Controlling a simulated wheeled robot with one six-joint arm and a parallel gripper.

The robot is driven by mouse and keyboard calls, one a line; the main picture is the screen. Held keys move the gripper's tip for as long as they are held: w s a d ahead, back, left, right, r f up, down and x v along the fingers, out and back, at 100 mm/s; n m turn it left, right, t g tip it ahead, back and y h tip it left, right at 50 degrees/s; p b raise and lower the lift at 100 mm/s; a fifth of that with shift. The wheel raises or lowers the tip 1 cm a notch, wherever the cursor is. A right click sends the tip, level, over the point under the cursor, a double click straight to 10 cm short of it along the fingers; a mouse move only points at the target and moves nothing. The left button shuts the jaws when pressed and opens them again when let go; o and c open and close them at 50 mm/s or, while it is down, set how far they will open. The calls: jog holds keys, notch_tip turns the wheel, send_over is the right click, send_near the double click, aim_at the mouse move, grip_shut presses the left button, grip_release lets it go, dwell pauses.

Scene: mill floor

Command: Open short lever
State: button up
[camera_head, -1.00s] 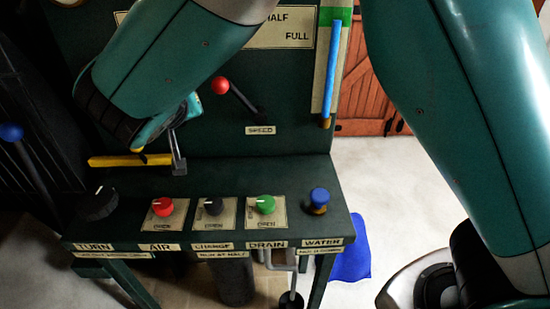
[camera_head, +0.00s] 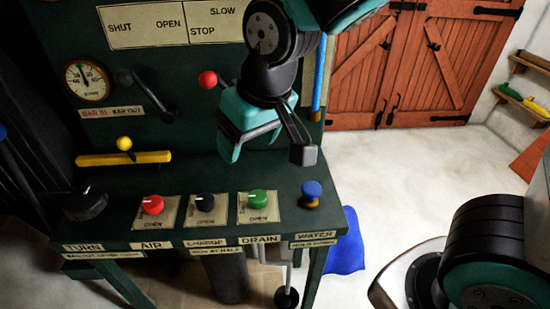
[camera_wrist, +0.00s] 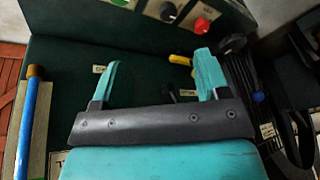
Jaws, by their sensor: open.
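A black lever (camera_head: 147,95) with a dark ball end sits under the SHUT/OPEN plate on the dark green panel, its ball at the upper left. A red-ball lever (camera_head: 208,79) is to its right, partly hidden by my gripper. I read no label naming the short lever. My gripper (camera_head: 250,142) is open and empty in front of the panel, right of both levers. In the wrist view, its teal fingers (camera_wrist: 155,78) are spread wide; a small dark part, probably of the black lever (camera_wrist: 172,96), shows between them.
A yellow bar (camera_head: 125,158) with a yellow ball runs low on the panel. A ledge below carries the red (camera_head: 153,204), black (camera_head: 205,202), green (camera_head: 258,200) and blue (camera_head: 312,190) knobs. A gauge (camera_head: 86,80) is at upper left.

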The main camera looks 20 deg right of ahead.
jog(key=s+d+n+g+y, duration=0.1)
jog(key=s, duration=0.6)
jog(key=shift+r+n+g, duration=0.3)
jog(key=shift+g, duration=0.1)
jog(key=shift+d, duration=0.1)
jog(key=s+n+g+y, duration=0.1)
jog(key=s, duration=0.5)
jog(key=w+a+m+t+h+p, duration=0.2)
jog(key=w+m+t+h, duration=0.1)
jog(key=w, duration=1.3)
jog(key=m+t+h+p, duration=0.35)
jog(key=t+p, duration=0.45)
jog(key=t, duration=0.6)
send_near(121, 81)
jog(key=shift+n, duration=0.25)
jog(key=w, duration=0.4)
jog(key=w+d, duration=0.1)
jog(key=w, duration=0.7)
jog(key=shift+d+f, duration=0.2)
jog(key=shift+d, duration=0.2)
